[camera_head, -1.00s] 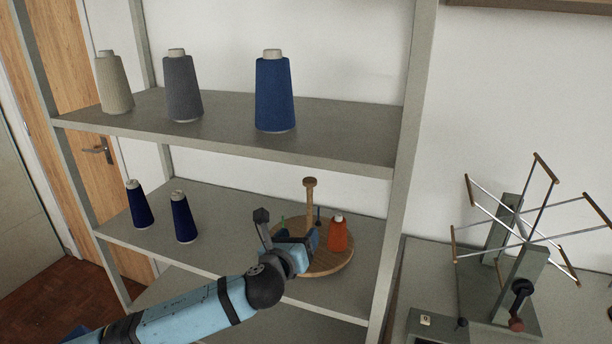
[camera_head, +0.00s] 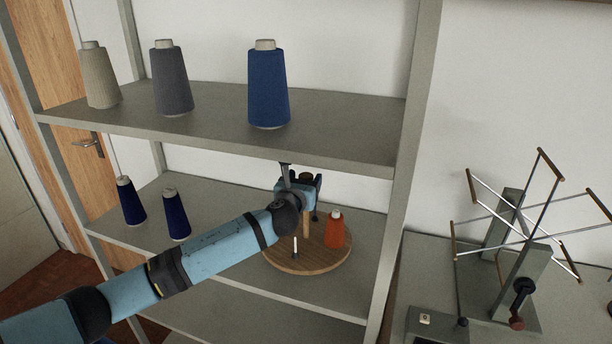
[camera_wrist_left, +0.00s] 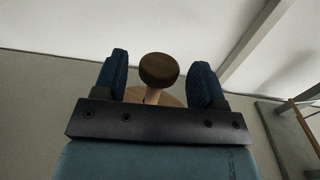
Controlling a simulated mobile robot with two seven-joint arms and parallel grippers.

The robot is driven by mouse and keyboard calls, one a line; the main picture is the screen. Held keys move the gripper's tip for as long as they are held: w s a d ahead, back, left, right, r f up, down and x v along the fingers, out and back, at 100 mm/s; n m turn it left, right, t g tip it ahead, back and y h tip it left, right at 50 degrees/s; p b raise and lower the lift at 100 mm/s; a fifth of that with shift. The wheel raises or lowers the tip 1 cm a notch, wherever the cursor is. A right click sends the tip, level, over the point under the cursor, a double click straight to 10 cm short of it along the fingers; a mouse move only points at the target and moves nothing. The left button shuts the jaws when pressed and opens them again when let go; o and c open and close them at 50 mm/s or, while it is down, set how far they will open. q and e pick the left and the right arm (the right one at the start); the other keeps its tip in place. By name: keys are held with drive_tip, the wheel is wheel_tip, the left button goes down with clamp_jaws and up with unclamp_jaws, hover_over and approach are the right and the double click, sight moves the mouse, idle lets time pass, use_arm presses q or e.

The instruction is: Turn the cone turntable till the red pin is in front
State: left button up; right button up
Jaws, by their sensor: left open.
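The cone turntable is a round wooden disc (camera_head: 312,263) on the lower shelf, with a central post topped by a brown knob (camera_wrist_left: 158,70). I see no red pin; my arm and gripper hide part of the disc. My left gripper (camera_head: 304,180) is open at the top of the post. In the left wrist view the knob lies between its two fingers, with gaps on both sides. My right gripper is not in view.
The upper shelf (camera_head: 215,118) passes close above my gripper and holds a blue, a grey and a beige cone. Two navy cones (camera_head: 176,214) stand left on the lower shelf. A shelf upright (camera_head: 402,190) and a skein winder (camera_head: 520,235) are on the right.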

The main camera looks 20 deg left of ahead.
use_arm(q)
drive_tip(key=shift+w, duration=0.9)
drive_tip(key=shift+c, duration=0.5)
clamp_jaws()
